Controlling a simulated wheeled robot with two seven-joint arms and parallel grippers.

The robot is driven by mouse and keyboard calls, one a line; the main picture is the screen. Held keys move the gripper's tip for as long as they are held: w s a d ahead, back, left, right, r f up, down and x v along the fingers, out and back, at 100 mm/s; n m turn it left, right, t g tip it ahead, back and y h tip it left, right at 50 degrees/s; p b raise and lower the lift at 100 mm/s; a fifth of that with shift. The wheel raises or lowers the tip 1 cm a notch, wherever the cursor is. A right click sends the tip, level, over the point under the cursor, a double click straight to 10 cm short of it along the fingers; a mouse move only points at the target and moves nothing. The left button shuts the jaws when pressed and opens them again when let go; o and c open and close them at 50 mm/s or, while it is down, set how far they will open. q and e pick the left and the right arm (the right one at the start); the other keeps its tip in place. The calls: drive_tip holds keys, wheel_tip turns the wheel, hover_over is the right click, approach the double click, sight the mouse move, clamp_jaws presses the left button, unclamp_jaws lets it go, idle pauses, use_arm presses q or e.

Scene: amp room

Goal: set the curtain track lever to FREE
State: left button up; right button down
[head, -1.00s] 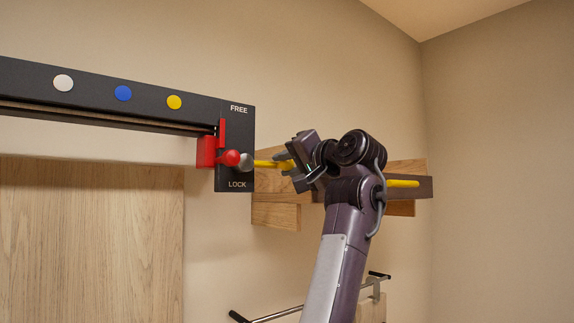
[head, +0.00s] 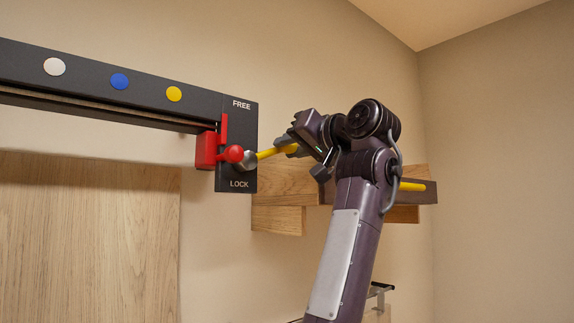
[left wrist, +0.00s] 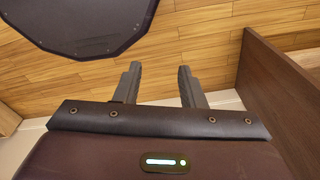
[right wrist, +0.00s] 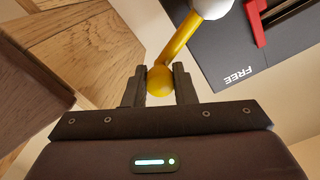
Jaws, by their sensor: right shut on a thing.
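The red curtain track lever (head: 207,150) with its ball knob (head: 234,153) sits on the black end plate (head: 240,128), between the printed FREE above and LOCK below, nearer LOCK. My right gripper (head: 300,142) is shut on a yellow stick (head: 270,154) to the right of the plate. In the right wrist view, the stick's yellow ball end (right wrist: 160,80) is between the fingers. My left gripper (left wrist: 160,85) is open and empty.
The dark track (head: 90,85) with white, blue and yellow discs runs left from the plate. A wooden panel (head: 85,240) stands below it. A wooden wall rack (head: 278,218) with another yellow piece (head: 412,187) is behind my right arm. A brown panel (left wrist: 280,85) is beside my left gripper.

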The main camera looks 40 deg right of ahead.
drive_tip(key=shift+a+r+n, duration=0.35)
drive_tip(key=shift+r+n, duration=0.25)
drive_tip(key=shift+n, duration=0.4)
use_arm(q)
drive_tip(key=shift+s+f+b, duration=0.45)
drive_tip(key=shift+f+b, duration=0.1)
drive_tip(key=shift+f, duration=0.1)
use_arm(e)
drive_tip(key=shift+s+a+r+n, duration=0.1)
drive_tip(key=shift+a+r+n, duration=0.55)
drive_tip(key=shift+n, duration=0.6)
drive_tip(key=shift+a+r+n, duration=0.5)
drive_tip(key=shift+a+n, duration=0.25)
drive_tip(key=shift+n, duration=0.55)
drive_tip(key=shift+s+a+r+n, duration=0.1)
drive_tip(key=shift+a+r+n, duration=0.55)
drive_tip(key=shift+n, duration=0.6)
drive_tip(key=shift+a+f, duration=0.1)
drive_tip(key=c, duration=1.4)
unclamp_jaws()
use_arm(q)
drive_tip(key=shift+w, duration=0.15)
use_arm(e)
drive_tip(key=shift+o, duration=1.1)
drive_tip(key=shift+w, duration=0.2)
